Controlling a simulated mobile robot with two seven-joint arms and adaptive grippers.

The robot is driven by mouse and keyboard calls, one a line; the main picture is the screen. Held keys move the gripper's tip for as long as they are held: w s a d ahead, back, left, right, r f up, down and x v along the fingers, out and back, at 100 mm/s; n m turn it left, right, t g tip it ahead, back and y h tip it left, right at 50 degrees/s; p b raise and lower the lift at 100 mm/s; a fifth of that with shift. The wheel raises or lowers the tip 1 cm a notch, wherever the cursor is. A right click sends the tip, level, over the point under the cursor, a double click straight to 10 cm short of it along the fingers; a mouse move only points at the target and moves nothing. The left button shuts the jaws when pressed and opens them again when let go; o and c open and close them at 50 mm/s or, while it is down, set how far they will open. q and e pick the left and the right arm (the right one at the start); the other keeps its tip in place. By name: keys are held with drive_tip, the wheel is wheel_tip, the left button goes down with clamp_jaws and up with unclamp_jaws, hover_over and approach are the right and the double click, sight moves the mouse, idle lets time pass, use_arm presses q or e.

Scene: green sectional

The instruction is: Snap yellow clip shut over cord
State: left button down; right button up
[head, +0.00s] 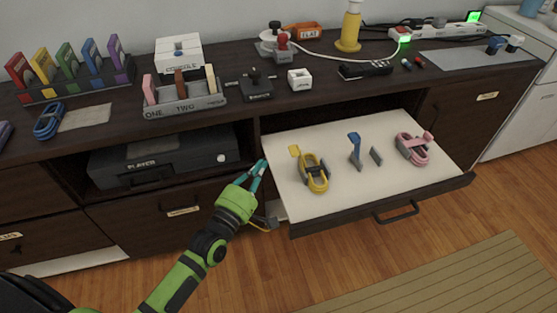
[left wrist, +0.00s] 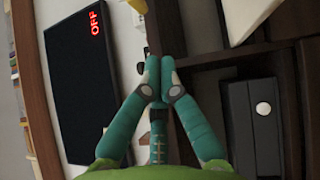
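The yellow clip (head: 295,151) stands raised at the left of a grey holder in the open drawer (head: 375,187). The coiled yellow cord (head: 316,184) lies in that holder, and the clip is not over it. My left gripper (head: 263,168) is just left of the drawer's left edge, apart from the clip and cord. Its teal fingertips are together and empty in the left wrist view (left wrist: 160,68). The wrist view does not clearly show the clip or cord. My right gripper is out of view.
In the drawer, a blue clip (head: 354,147) stands raised by an empty grey holder, and a pink cord (head: 411,150) lies to the right. The player (head: 165,158) sits on the shelf left of my gripper.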

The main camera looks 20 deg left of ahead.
use_arm(q)
drive_tip(key=shift+w+d+r, duration=0.2)
drive_tip(key=shift+w+d, duration=0.7)
drive_tip(key=shift+w, duration=0.05)
drive_tip(key=shift+w+d+r, duration=0.2)
drive_tip(key=shift+w+d, duration=0.7)
drive_tip(key=shift+w+d+r+m+g+p, duration=0.15)
drive_tip(key=shift+r+m+g+p, duration=0.15)
drive_tip(key=shift+p, duration=0.85)
